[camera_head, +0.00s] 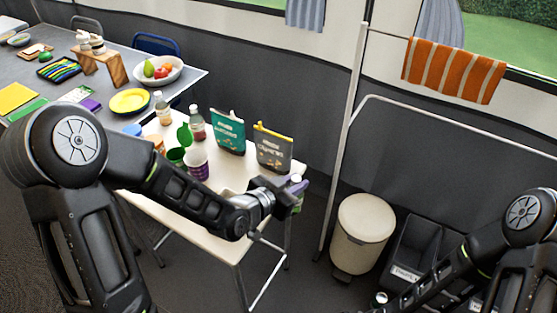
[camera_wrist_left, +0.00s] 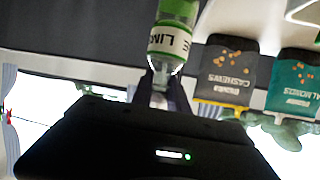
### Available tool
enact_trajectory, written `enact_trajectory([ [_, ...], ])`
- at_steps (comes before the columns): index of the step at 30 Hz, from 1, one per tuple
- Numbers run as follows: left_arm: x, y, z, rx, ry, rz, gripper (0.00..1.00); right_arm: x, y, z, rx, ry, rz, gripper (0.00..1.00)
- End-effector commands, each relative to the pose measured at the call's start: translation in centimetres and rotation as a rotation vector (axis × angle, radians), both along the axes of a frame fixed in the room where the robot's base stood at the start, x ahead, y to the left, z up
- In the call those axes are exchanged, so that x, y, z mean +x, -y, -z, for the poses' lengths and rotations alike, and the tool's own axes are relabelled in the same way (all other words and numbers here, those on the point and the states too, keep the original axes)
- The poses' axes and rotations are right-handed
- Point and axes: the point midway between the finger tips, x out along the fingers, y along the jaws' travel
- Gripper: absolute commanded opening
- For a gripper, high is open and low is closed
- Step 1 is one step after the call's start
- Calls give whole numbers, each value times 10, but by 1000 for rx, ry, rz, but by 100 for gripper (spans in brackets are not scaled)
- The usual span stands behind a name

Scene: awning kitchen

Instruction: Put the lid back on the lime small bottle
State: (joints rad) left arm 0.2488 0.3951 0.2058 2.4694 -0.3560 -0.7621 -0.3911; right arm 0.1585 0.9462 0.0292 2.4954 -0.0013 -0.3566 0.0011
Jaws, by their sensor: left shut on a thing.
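My left gripper (camera_head: 284,190) is beyond the right end of the white table and is shut on the lime small bottle (camera_head: 297,203). In the left wrist view the bottle (camera_wrist_left: 172,42) has a green part, a white label with upside-down "LIME" lettering and a clear section. The fingers (camera_wrist_left: 160,95) close around its narrow clear end. Whether a lid sits on that end I cannot tell. At the bottom of the head view a small round white and green thing (camera_head: 380,298) shows by the end of my right arm. I cannot tell whether it is the lid, and my right fingers are not clear.
The white table (camera_head: 180,208) holds a teal bag (camera_head: 230,131), a dark cashews bag (camera_head: 273,148), small bottles and cups. A cream bin (camera_head: 361,232) and dark crates (camera_head: 412,247) stand on the floor to the right. A grey table (camera_head: 150,62) with dishes is at the back left.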

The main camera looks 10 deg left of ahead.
Motion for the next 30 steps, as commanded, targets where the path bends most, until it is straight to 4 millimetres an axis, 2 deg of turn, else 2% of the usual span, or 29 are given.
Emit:
enact_trajectory([
  [4, -20, 30, 14, -1, -2, 133, 0, 0, 0, 0, 0, 0, 0, 68],
  [10, -36, 54, 24, 0, 0, 245, 0, 0, 0, 0, 0, 0, 0, 68],
  [21, -40, 60, 26, 1, 2, 271, 0, 0, 0, 0, 0, 0, 0, 68],
  [30, -40, 59, 26, 1, 2, 270, 0, 0, 0, 0, 0, 0, 0, 92],
])
